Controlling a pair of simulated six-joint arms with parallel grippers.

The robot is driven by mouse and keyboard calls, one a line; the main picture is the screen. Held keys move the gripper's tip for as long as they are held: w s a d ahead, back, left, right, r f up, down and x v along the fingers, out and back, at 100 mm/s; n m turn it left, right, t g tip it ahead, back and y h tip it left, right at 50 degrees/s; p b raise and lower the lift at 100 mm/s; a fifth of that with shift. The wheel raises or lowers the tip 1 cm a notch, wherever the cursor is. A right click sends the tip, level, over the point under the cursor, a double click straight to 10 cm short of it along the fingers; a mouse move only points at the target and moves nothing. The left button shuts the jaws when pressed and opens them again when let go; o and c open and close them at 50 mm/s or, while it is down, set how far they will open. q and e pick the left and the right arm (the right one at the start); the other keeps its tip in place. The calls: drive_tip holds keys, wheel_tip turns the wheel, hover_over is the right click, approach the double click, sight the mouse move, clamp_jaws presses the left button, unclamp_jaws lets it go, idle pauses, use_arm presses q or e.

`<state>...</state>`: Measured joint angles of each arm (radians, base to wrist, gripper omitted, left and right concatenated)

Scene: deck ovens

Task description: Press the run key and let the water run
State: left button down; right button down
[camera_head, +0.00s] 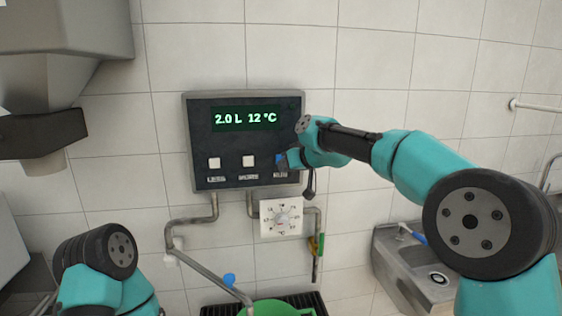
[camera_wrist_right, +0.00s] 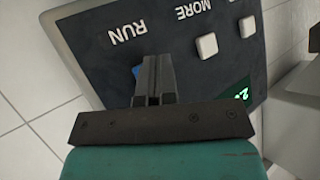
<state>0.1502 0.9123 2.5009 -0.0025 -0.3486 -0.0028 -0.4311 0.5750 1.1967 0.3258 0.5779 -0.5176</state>
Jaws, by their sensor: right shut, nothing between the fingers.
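The dark control panel (camera_head: 230,140) hangs on the tiled wall. Its green display (camera_head: 245,118) reads 2.0 L 12 °C. Two white keys (camera_head: 249,161) sit in its lower row, with the blue run key (camera_head: 280,160) at the right end. My right gripper (camera_head: 287,161) is at the run key, partly covering it. In the right wrist view my right gripper (camera_wrist_right: 153,70) is shut and empty, its fingertips over the blue run key (camera_wrist_right: 135,71) by the word RUN. I cannot tell whether they touch it. My left gripper is not in view.
A dial plate (camera_head: 268,230) and pipes (camera_head: 215,208) sit below the panel. A spout pipe (camera_head: 215,276) slants down to a green container (camera_head: 262,308) on a dark grate (camera_head: 215,311). A steel sink (camera_head: 393,262) is at right. A grey machine (camera_head: 75,60) fills the upper left.

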drive_tip(key=shift+w, duration=0.1)
drive_tip(key=shift+w+a, duration=0.1)
drive_tip(key=shift+w, duration=0.2)
drive_tip(key=shift+w, duration=0.45)
idle(1.1)
drive_tip(key=shift+s, duration=0.85)
drive_tip(key=shift+s+d, duration=0.2)
drive_tip(key=shift+s, duration=0.65)
drive_tip(key=shift+s+d, duration=0.2)
drive_tip(key=shift+s, duration=0.6)
drive_tip(key=shift+s+d, duration=0.2)
drive_tip(key=shift+s, duration=0.65)
drive_tip(key=shift+f, duration=0.1)
